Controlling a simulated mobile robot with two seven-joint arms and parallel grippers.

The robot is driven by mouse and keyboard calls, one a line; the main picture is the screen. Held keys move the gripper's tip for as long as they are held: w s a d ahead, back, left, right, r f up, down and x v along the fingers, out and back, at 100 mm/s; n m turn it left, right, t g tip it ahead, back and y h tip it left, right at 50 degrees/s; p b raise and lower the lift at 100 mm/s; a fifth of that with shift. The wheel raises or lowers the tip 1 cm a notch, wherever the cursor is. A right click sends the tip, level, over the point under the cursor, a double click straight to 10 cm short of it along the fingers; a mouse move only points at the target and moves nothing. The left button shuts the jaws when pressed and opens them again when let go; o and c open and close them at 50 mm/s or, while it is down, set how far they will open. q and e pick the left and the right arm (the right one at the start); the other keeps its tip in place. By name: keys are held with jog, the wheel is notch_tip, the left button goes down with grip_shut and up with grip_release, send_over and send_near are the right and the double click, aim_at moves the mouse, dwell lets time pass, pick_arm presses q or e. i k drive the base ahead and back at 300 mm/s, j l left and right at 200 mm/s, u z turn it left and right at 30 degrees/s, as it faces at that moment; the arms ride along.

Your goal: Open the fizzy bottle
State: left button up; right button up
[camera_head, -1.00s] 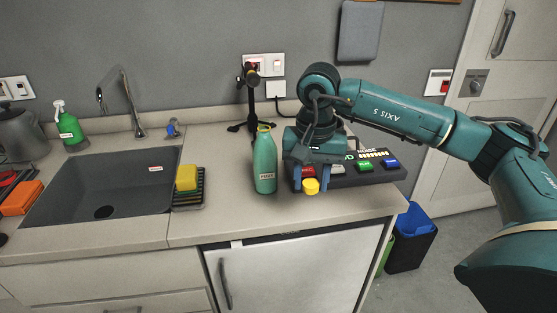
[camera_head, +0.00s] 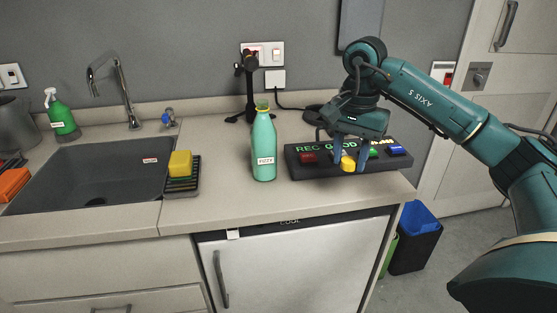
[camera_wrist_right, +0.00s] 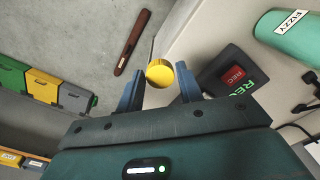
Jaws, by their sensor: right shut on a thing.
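The teal fizzy bottle (camera_head: 264,148) stands upright on the counter, its white label reading FIZZY. A thin yellow ring shows at its neck. My right gripper (camera_head: 350,158) is to the right of the bottle, apart from it, in front of the button box. It is shut on a round yellow cap (camera_head: 348,164). In the right wrist view the yellow cap (camera_wrist_right: 160,72) sits between the two blue fingertips, and part of the bottle (camera_wrist_right: 290,38) shows at the upper right. My left gripper is not in view.
A dark button box (camera_head: 300,172) with coloured buttons and lit text lies behind and below my gripper. A black stand (camera_head: 250,85) is behind the bottle. A sink (camera_head: 90,175) and a yellow sponge (camera_head: 180,163) are at left. The counter in front of the bottle is clear.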

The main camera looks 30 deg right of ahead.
aim_at(263, 132)
jog(key=i+j, duration=0.15)
jog(key=i, duration=0.85)
